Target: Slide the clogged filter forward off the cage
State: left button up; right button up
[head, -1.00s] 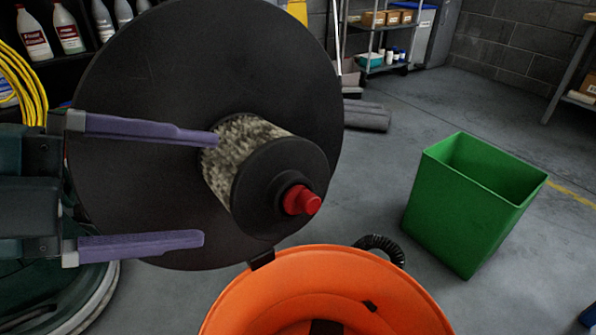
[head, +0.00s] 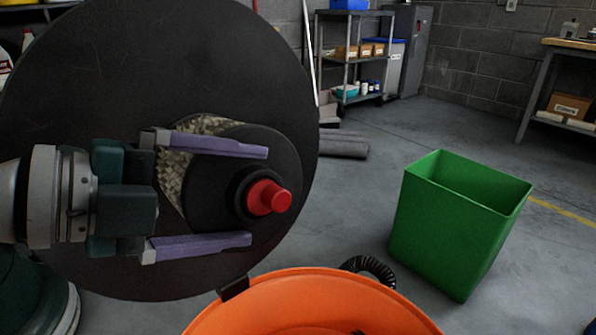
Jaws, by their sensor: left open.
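The clogged filter (head: 172,178) is a dirty, speckled grey-beige cylinder with a black end cap and a red knob (head: 268,197) at its centre. It sticks out from a large black disc (head: 90,70). The cage is hidden, apparently inside the filter. My left gripper (head: 259,196) is open, with its purple fingers above and below the filter's end cap and their tips beside the red knob. I cannot tell whether the fingers touch the cap. My right gripper is not in view.
An orange drum (head: 300,300) is open below the disc, with a black hose (head: 368,268) behind it. A green bin (head: 440,235) stands on the floor at right. A metal shelf (head: 350,60) and a workbench (head: 560,48) are farther back. The floor between is mostly clear.

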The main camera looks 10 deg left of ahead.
pick_arm(q)
jog(key=shift+w+d+f, duration=0.2)
jog(key=shift+w+d, duration=0.15)
jog(key=shift+w, duration=0.05)
grip_shut()
dwell(1.4)
jog(key=shift+d+r, duration=0.1)
